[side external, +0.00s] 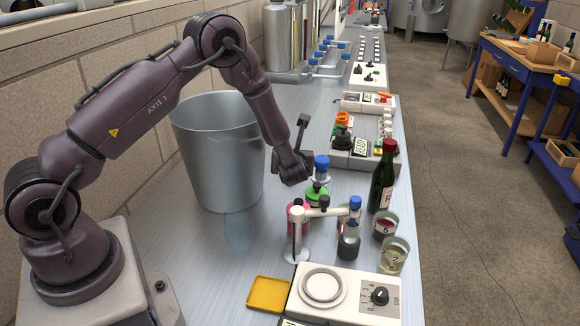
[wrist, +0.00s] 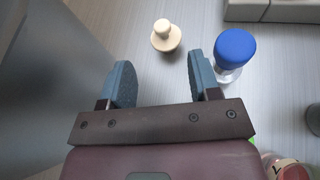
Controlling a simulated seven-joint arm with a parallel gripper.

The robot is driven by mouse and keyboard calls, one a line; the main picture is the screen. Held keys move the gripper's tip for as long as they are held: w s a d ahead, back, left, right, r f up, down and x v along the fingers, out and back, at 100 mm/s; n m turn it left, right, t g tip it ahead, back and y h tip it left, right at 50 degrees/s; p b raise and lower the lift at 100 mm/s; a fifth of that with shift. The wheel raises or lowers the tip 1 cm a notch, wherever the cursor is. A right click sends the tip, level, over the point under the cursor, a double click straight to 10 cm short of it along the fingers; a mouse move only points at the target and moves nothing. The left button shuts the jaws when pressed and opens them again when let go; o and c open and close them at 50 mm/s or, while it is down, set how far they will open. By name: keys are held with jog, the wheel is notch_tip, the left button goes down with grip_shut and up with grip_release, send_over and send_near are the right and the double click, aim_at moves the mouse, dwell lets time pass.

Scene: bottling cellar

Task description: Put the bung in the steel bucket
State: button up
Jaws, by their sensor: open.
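The bung (wrist: 164,36) is a small pale cork-like stopper with a round knob, standing on the metal bench in the wrist view. It lies just beyond my gripper (wrist: 157,75), roughly in line with the gap between the fingers. My gripper is open and empty, with grey-blue fingers apart on either side. In the side view my gripper (side external: 294,166) is low over the bench, right of the bucket, and the bung does not show there. The steel bucket (side external: 217,150) is large and upright beside the wall. Its grey side (wrist: 62,75) fills the left of the wrist view.
A blue-capped item (wrist: 235,48) stands close to the right finger. In the side view a wine bottle (side external: 383,177), sample glasses (side external: 393,257), a white clamp stand (side external: 297,237) and a stirrer plate (side external: 345,295) crowd the right edge. Bare bench lies in front of the bucket.

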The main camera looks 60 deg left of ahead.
jog(key=w+a+f, duration=0.1)
jog(key=w+a+f+n+g, duration=0.1)
jog(key=a+f, duration=0.1)
jog(key=w+a+f+n, duration=0.1)
jog(key=shift+w+a+f+g+y, duration=0.1)
jog(key=shift+a+f+g+y, duration=0.05)
jog(key=shift+a+g+y, duration=0.2)
jog(key=shift+x, duration=3)
jog(key=shift+w, duration=0.15)
jog(key=c, duration=1.1)
jog(key=shift+o, duration=0.2)
